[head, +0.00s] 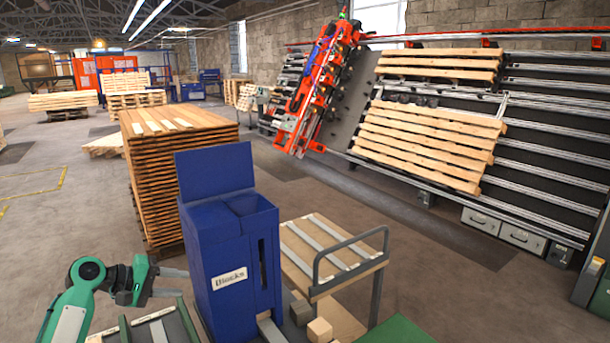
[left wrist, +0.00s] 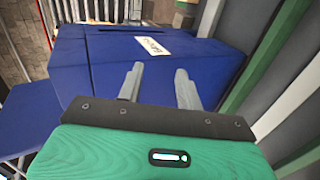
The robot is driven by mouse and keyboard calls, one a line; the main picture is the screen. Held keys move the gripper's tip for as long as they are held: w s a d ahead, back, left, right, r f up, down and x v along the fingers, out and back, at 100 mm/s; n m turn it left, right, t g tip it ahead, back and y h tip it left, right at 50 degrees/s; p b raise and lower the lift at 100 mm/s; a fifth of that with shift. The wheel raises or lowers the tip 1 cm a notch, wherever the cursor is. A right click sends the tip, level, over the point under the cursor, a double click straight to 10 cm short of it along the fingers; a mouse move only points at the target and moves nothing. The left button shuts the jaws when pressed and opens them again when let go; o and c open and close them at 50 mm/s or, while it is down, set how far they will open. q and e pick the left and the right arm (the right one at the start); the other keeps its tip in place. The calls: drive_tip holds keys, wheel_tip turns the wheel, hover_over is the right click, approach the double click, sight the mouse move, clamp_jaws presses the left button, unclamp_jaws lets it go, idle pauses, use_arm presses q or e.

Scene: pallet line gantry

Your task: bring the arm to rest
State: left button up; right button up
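My left arm comes in at the lower left of the head view. Its green and dark gripper (head: 180,283) points right, toward the side of the blue box labelled "Blocks" (head: 226,245). In the left wrist view the two grey fingers (left wrist: 159,76) stand apart with nothing between them. The blue box (left wrist: 90,68) and its white label (left wrist: 145,46) show behind and beyond the fingers. I cannot tell the exact gap between fingertips and box. My right gripper is in neither view.
A tall pallet stack (head: 180,180) stands behind the box. A cart with a grey handle (head: 350,258) holds slatted wood at its right, with wooden blocks (head: 319,330) in front. A red gantry (head: 318,85) and slanted rack (head: 545,155) line the wall. The left floor is open.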

use_arm(q)
drive_tip(key=s+d+f+m+g+y, duration=0.1)
drive_tip(key=s+d+f+m+y, duration=0.25)
drive_tip(key=s+f, duration=0.65)
drive_tip(key=s+d+f+m+g+y, duration=0.2)
drive_tip(key=s+d+f, duration=0.3)
drive_tip(key=s+f, duration=0.45)
drive_tip(key=s+f+m+y, duration=0.25)
drive_tip(key=s+y, duration=0.25)
drive_tip(key=s, duration=1.8)
wheel_tip(320, 180, down, 31)
drive_tip(key=s+m+g, duration=0.1)
drive_tip(key=g, duration=0.1)
drive_tip(key=s+a+f+g, duration=0.1)
drive_tip(key=s+a+f, duration=0.2)
drive_tip(key=s+f, duration=1.5)
drive_tip(key=shift+s+f, duration=0.3)
drive_tip(key=shift+s, duration=0.15)
